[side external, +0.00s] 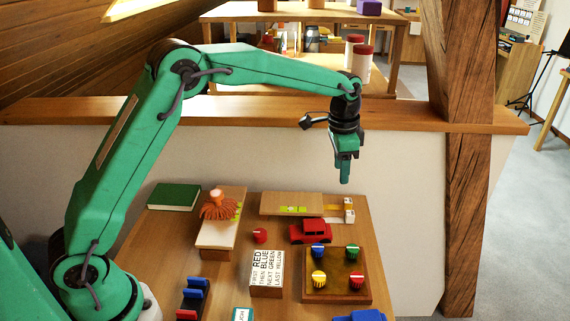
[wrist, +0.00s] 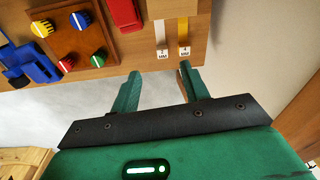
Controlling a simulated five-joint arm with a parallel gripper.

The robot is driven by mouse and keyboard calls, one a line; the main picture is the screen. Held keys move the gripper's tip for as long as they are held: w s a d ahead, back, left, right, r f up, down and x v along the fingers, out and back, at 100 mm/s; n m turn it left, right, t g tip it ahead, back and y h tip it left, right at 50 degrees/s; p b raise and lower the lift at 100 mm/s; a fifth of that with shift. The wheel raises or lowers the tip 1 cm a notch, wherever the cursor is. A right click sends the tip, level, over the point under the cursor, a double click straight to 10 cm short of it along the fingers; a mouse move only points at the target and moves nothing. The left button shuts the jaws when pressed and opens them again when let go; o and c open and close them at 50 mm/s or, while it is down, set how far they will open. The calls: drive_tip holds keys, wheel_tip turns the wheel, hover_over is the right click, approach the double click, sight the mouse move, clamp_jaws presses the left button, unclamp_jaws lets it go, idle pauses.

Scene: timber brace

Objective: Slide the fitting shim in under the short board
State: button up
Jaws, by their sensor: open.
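Two pale boards lie on the table, each with a yellow-green level on or beside it. The one at the back middle (side external: 275,203) looks the shorter; the other (side external: 215,235) is further left with an orange, fringed object on it. Two narrow shims, one white (wrist: 161,36) and one yellow (wrist: 183,32), lie side by side with small labels, too small to read surely; in the side view they are at the right end of the back board. My gripper (side external: 345,178) is open and empty, above the table's back right; its fingers (wrist: 160,76) point towards the shims in the wrist view.
A brown block with several coloured knobs (side external: 336,288), a lettered block (side external: 267,272), a red knob (side external: 260,236) and a green book (side external: 174,196) are also on the table. A timber post (side external: 466,170) rises at the right.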

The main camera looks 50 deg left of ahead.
drive_tip(key=m, duration=0.1)
hover_over(350, 212)
drive_tip(key=shift+g, duration=0.4)
wheel_tip(350, 212, down, 7)
drive_tip(key=shift+d+f, duration=0.1)
drive_tip(key=shift+f, duration=3.9)
drive_tip(key=shift+c, duration=0.3)
clamp_jaws()
